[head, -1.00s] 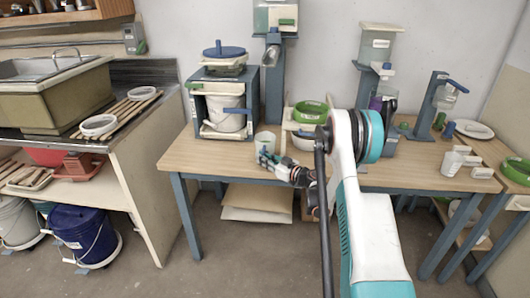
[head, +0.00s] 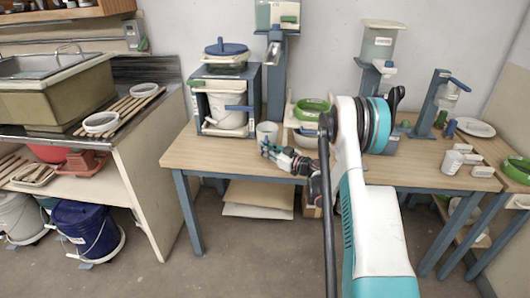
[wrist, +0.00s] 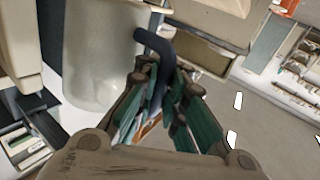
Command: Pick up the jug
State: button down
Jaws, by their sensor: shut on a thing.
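The jug (head: 267,133) is a pale, translucent cylinder at the left-middle of the table in the head view. In the wrist view the jug (wrist: 95,50) fills the upper left, with its blue handle (wrist: 160,52) on its right side. My gripper (head: 266,150) is in front of the jug in the head view. In the wrist view my gripper (wrist: 158,110) is shut on the handle, with the green fingers on either side of it. I cannot clearly tell whether the jug's base is clear of the table.
A blue-framed stand (head: 257,95) with a white bucket (head: 228,110) is left of the jug. A green bowl (head: 312,108) is close on its right. Dispenser stands (head: 433,105) and a white cup (head: 452,162) are further right. The table's front left (head: 205,158) is bare.

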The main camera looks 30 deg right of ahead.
notch_tip(320, 180, up, 16)
jog(key=p, duration=0.5)
dwell(0.5)
jog(key=shift+r, duration=0.15)
dwell(0.8)
